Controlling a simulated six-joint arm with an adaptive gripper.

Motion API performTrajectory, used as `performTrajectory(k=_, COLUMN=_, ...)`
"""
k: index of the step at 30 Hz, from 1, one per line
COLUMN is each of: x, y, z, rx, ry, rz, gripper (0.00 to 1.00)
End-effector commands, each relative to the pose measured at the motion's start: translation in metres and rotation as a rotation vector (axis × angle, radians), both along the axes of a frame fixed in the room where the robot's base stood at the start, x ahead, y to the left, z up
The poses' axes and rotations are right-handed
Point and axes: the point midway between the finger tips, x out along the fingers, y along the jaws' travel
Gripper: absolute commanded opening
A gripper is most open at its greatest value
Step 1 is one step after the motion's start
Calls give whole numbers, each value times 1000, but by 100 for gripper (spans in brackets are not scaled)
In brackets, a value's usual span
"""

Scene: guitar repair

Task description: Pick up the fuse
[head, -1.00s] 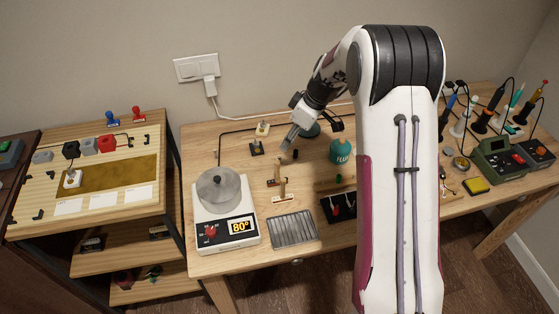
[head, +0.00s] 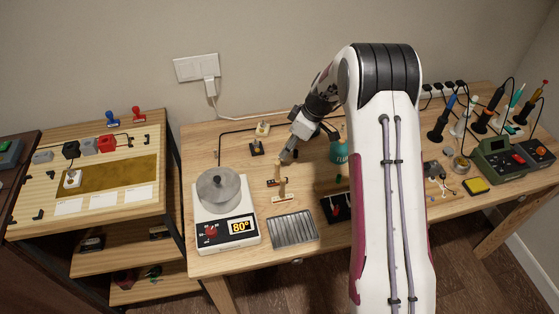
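I cannot single out the fuse with certainty. A small dark piece (head: 295,154) on the wooden table, right beside my gripper, may be it, but it is too small to tell. My gripper (head: 286,158) points down and to the left, with its fingertips low over the table, just behind the small wooden stands (head: 279,182). The fingers are small and dark here, so their opening and anything between them cannot be made out.
A white hot plate (head: 226,228) reading 80° with a grey pot stands at the front left. A ribbed metal tray (head: 293,230) lies at the front edge. A teal container (head: 338,152) stands right of my gripper. My arm hides the table's middle right.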

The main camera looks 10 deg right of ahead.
Motion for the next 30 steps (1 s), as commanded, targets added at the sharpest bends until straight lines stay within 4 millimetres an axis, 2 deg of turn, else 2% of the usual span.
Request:
performTrajectory(k=4, x=2, y=3, z=-8, rx=0, ry=0, rz=0, gripper=27)
performTrajectory(k=17, x=3, y=5, z=-11, rx=-1, ry=0, rz=1, gripper=27)
performTrajectory(k=30, x=12, y=23, z=-48, rx=-1, ry=0, rz=2, gripper=27)
